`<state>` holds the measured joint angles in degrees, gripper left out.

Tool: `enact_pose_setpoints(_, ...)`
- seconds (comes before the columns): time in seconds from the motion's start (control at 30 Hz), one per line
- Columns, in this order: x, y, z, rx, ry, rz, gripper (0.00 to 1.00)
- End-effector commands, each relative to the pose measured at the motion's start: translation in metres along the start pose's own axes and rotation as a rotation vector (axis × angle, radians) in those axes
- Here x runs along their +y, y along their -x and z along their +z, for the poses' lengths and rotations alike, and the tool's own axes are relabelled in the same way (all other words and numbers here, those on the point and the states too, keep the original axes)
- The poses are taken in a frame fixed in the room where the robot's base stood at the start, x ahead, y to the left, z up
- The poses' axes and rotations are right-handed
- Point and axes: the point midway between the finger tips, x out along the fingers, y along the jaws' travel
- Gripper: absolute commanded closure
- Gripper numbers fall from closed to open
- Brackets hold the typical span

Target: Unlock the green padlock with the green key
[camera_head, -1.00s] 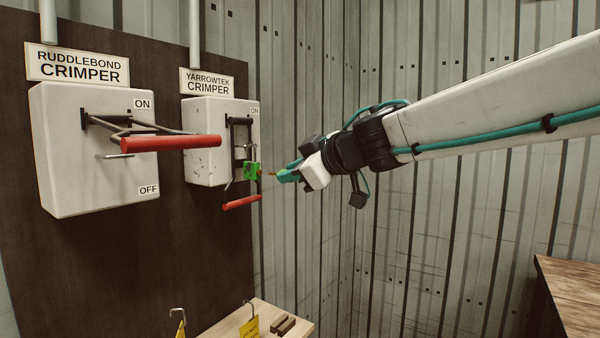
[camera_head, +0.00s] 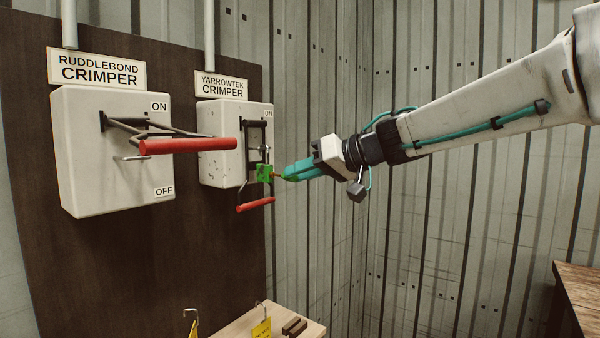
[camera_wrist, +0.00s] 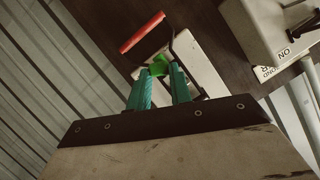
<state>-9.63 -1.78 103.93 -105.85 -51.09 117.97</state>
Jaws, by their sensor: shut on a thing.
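The green padlock (camera_head: 264,173) hangs at the Yarrowtek crimper's switch box (camera_head: 221,150), just above its lowered red handle (camera_head: 255,204). My gripper (camera_head: 287,177) has teal fingers and is shut on the green key (camera_head: 291,177), just right of the padlock. The key's brass-coloured shaft points left at the padlock, its tip at or very near the padlock's face. I cannot tell whether the tip is inside. In the wrist view, the padlock (camera_wrist: 160,65) shows just beyond the fingertips (camera_wrist: 159,75), and the key is hard to tell apart from it.
The Ruddlebond crimper box (camera_head: 112,165) is to the left, its red handle (camera_head: 190,145) sticking out toward the Yarrowtek box. Below, a small wooden table (camera_head: 240,326) holds a yellow tag (camera_head: 262,328) and dark blocks (camera_head: 294,327). A brown wooden surface (camera_head: 578,290) is at lower right.

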Motion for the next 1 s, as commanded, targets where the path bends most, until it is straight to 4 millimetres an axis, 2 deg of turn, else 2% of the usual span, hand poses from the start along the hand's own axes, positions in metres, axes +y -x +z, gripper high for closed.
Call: enact_pose_setpoints(1.0, 0.0, 0.043, 0.017, 0.002, 0.003, 0.002, 1.0)
